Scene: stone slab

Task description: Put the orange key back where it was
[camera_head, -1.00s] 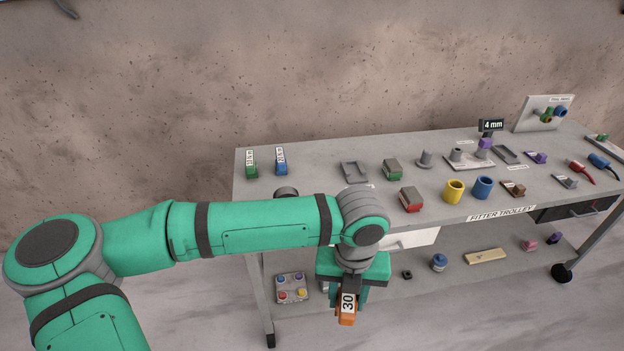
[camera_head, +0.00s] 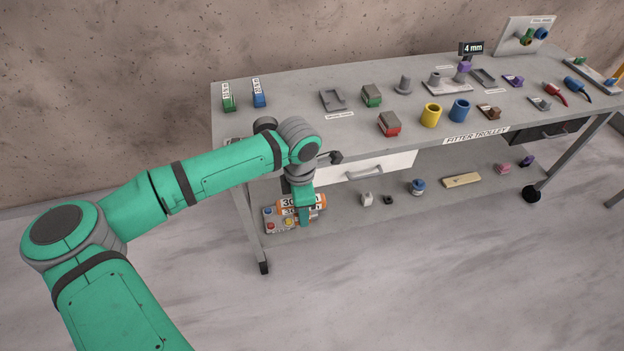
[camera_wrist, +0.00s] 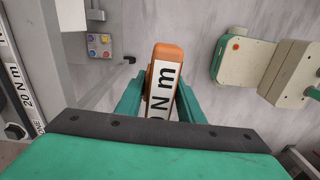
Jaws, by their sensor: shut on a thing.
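The orange key (camera_head: 319,200) has a white label with 30 on it in the head view. My gripper (camera_head: 304,208) is shut on it below the trolley top's left front, by the lower shelf's left end. The key looks roughly level there. In the wrist view the orange key (camera_wrist: 165,49) stands between my two green fingers, and its label shows N m. A green key (camera_head: 229,103) and a blue key (camera_head: 260,99), both with white labels, stand on the trolley top at the back left. I cannot tell which place was the orange key's.
A plate with coloured knobs (camera_head: 270,226) lies on the lower shelf close to the key. A white drawer front (camera_head: 372,166) is right of my wrist. The trolley top (camera_head: 300,88) has bare room right of the blue key, before a grey tray (camera_head: 333,99).

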